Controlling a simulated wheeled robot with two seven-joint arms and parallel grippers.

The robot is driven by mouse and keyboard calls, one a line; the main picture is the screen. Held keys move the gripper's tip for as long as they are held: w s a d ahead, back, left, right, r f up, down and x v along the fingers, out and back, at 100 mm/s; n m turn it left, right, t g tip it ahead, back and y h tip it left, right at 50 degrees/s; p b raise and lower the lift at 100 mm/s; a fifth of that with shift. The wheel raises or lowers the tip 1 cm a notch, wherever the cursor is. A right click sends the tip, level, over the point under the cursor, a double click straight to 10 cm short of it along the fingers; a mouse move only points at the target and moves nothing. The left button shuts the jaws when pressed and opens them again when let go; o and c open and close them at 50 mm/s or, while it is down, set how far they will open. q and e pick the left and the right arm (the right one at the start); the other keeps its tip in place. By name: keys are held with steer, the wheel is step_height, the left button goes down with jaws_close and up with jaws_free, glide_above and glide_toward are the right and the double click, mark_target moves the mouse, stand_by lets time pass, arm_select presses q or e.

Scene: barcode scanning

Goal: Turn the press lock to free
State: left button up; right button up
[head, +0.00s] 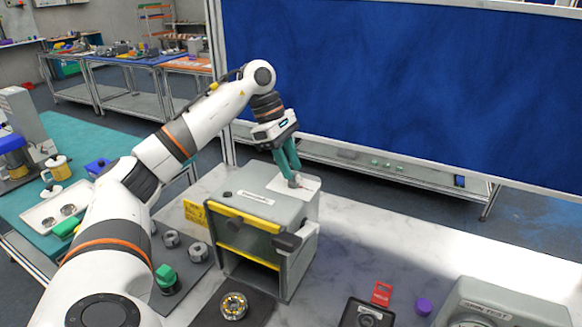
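The press is a grey box (302,254) with yellow-black edging around its front opening, standing on the marble-look table. A pale plate (311,185) lies on its top at the back right, with a small grey knob (295,182) on it, which I take for the lock. My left gripper (293,177) reaches down from above with teal fingers, its tips at the knob. The fingers look close together and partly cover the knob. I cannot tell whether they grip it or which way the lock points. My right gripper is out of view.
Grey parts and a green-topped piece (166,278) stand left. A red piece (381,293), a purple piece (424,306) and a tester box (510,307) are right.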

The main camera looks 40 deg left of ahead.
arm_select(q)
steer(key=shift+s+d+f, duration=0.1)
steer(key=shift+d+f, duration=0.15)
steer(key=shift+f, duration=0.1)
steer(key=shift+d+f, duration=0.15)
steer(key=shift+d, duration=0.1)
steer(key=shift+f, duration=0.1)
jaws_close()
steer(key=shift+a, duration=0.1)
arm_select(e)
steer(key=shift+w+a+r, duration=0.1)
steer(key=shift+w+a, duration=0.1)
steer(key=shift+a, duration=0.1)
